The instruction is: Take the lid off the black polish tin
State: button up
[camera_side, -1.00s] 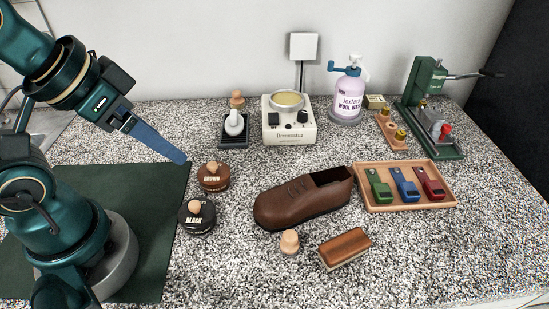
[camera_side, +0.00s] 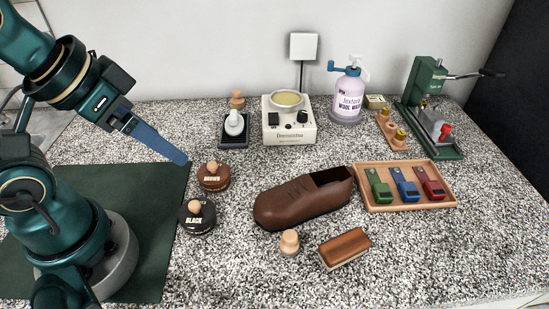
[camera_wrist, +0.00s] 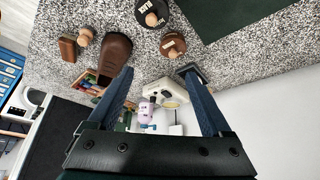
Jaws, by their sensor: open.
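The black polish tin (camera_side: 197,222) stands on the speckled counter with its lid on. The lid carries a round wooden knob and the word BLACK. It also shows at the top of the wrist view (camera_wrist: 151,14). The brown polish tin (camera_side: 213,181), also lidded and knobbed, stands just behind it; it also shows in the wrist view (camera_wrist: 172,46). My gripper (camera_side: 186,161) is raised above the counter, behind and to the left of both tins, touching neither. In the wrist view its two blue fingers (camera_wrist: 160,75) are spread wide with nothing between them.
A brown shoe (camera_side: 305,200), a wooden-topped brush (camera_side: 345,247) and a small wooden-knobbed item (camera_side: 289,241) stand right of the tins. A dark green mat (camera_side: 150,235) lies left. A tray (camera_side: 400,206) holds coloured tools. A wax heater (camera_side: 289,130) stands behind.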

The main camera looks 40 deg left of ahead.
jog(key=shift+o, duration=0.3)
jog(key=n+g, duration=0.2)
jog(key=g, duration=0.3)
send_over(193, 204)
jog(key=f, duration=0.7)
jog(key=shift+w+f, duration=0.2)
jog(key=shift+f, duration=0.05)
jog(key=shift+s+f+g, duration=0.2)
jog(key=shift+f+g, duration=0.1)
jog(key=shift+f, duration=2.55)
jog(key=c, duration=1.2)
jog(key=shift+o, duration=0.2)
jog(key=shift+r, duration=0.1)
